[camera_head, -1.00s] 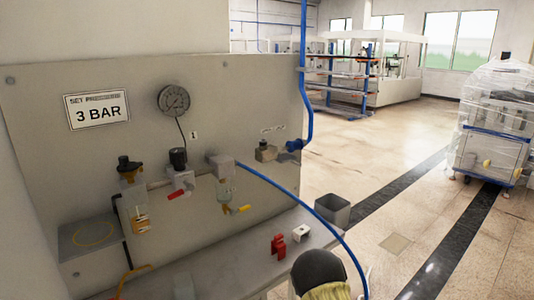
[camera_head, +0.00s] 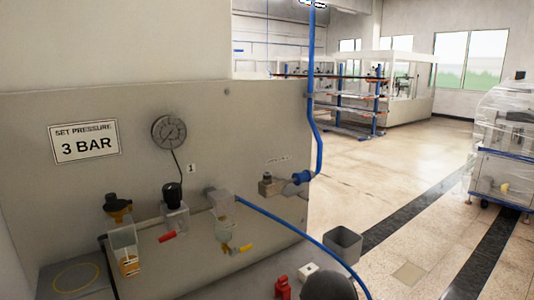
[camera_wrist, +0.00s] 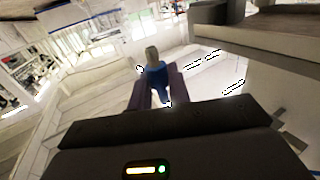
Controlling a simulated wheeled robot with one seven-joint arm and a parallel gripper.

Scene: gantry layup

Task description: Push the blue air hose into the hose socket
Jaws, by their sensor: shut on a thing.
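In the wrist view, my gripper (camera_wrist: 155,90) is shut on a blue hose end (camera_wrist: 156,72) with a grey tip pointing away. In the head view, a blue hose (camera_head: 290,222) runs from the regulator line on the panel down to the lower right. I cannot tell which hose I hold. My gripper is not clearly visible in the head view. The held tip has free space around it.
The panel carries a gauge (camera_head: 169,132), a "3 BAR" sign (camera_head: 86,143) and valves with a red handle (camera_head: 167,236) and a yellow handle (camera_head: 240,248). A grey bin (camera_head: 342,245) stands right of the bench. A red object (camera_head: 283,287) and a white block (camera_head: 309,271) lie low in front.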

